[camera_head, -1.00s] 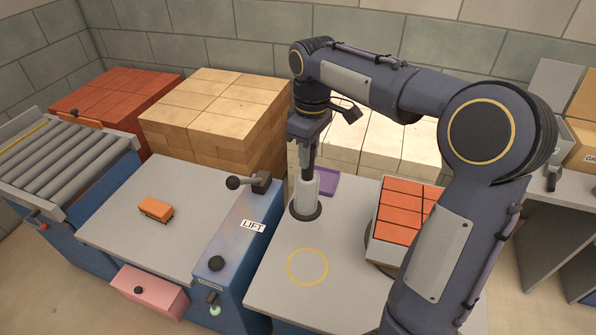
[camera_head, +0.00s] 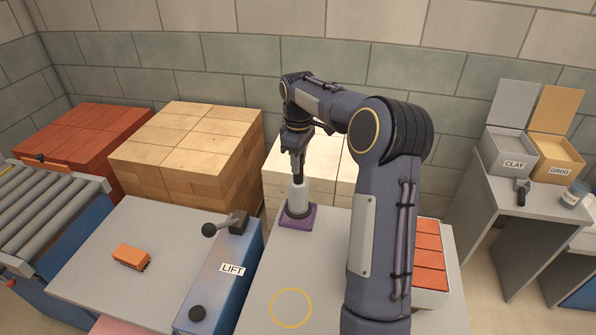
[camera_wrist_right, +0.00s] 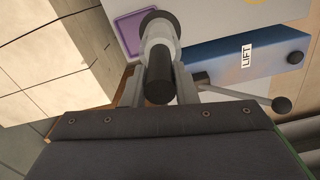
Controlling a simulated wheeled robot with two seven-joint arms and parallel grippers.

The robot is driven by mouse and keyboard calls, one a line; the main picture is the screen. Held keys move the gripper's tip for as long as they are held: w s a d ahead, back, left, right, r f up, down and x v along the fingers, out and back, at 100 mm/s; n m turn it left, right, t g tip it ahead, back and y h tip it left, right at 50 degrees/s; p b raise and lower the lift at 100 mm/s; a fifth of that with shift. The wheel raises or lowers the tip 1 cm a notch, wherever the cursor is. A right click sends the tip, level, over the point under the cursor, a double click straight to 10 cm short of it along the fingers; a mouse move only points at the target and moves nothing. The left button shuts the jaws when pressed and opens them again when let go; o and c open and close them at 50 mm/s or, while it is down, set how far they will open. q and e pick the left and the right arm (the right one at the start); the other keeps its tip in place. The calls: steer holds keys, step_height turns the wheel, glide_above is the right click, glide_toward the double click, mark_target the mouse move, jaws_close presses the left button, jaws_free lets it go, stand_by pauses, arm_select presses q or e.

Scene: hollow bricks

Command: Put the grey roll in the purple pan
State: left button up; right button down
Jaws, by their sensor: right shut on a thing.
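The grey roll (camera_head: 298,197) is a pale upright cylinder with a dark round flange at its lower end. My right gripper (camera_head: 298,174) is shut on its dark upper end. The purple pan (camera_head: 312,217) is a flat square tray on the grey table, directly below the roll in the head view. The flange covers much of the pan, and I cannot tell whether they touch. In the right wrist view, the roll (camera_wrist_right: 158,35) stands between the gripper fingers (camera_wrist_right: 159,85), and the pan (camera_wrist_right: 129,35) shows partly behind it. My left gripper is not in view.
A blue lift unit (camera_head: 222,275) with a lever stands left of the table. Stacked cream bricks (camera_head: 270,185) rise behind the pan. A crate of red bricks (camera_head: 428,250) is at the right, partly hidden by my arm. The table around the yellow circle (camera_head: 291,307) is clear.

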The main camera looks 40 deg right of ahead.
steer(key=w+d+f+p, duration=0.2)
steer(key=w+d+f, duration=0.1)
steer(key=f, duration=0.6)
steer(key=shift+w+d+f, duration=0.15)
steer(key=shift+w+d, duration=0.15)
steer(key=shift+w, duration=0.4)
steer(key=shift+f, duration=0.15)
steer(key=c, duration=1.1)
jaws_free()
steer(key=shift+c, duration=0.2)
